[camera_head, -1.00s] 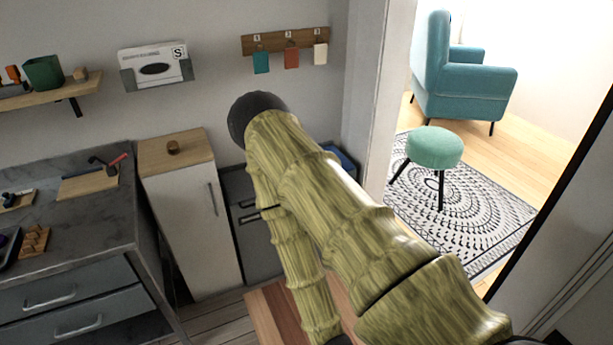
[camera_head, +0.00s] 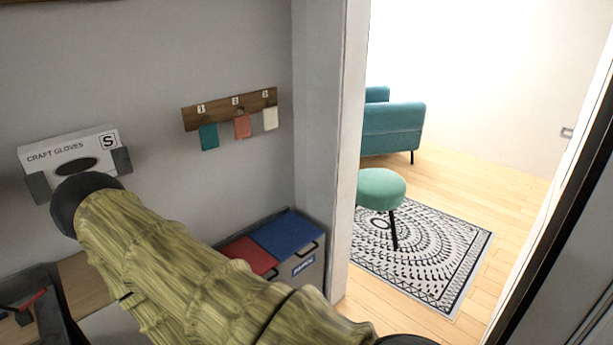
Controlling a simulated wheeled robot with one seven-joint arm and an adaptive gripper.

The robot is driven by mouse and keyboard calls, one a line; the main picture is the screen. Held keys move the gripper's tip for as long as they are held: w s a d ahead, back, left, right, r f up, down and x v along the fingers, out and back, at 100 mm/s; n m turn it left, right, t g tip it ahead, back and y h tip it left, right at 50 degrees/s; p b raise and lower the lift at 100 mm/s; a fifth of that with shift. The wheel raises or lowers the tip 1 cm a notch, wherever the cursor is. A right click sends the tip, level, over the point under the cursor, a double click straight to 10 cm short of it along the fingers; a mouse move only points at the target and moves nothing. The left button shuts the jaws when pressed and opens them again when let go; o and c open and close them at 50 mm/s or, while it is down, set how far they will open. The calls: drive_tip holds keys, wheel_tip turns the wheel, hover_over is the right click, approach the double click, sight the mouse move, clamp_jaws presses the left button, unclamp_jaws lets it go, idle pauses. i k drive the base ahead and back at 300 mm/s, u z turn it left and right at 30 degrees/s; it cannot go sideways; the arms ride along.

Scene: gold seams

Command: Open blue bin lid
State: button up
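The blue bin lid (camera_head: 287,232) lies flat and closed on a grey bin (camera_head: 310,275) in the corner beside the doorway. A dark handle sits at its right front edge, and a label is on the bin's front below it. A red lid (camera_head: 250,254) lies beside it on the left, partly hidden by my arm. My green-brown arm crosses the lower left of the view, in front of the bins. My gripper does not show in the view.
A craft gloves box (camera_head: 72,158) and a hook board (camera_head: 230,108) with three tags hang on the wall. At the right, a doorway opens onto a rug (camera_head: 440,250), green stool (camera_head: 381,189) and teal armchair (camera_head: 393,128).

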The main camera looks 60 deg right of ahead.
sight(282, 238)
drive_tip(key=z, duration=0.8)
drive_tip(key=i, duration=0.9)
drive_tip(key=z, duration=1)
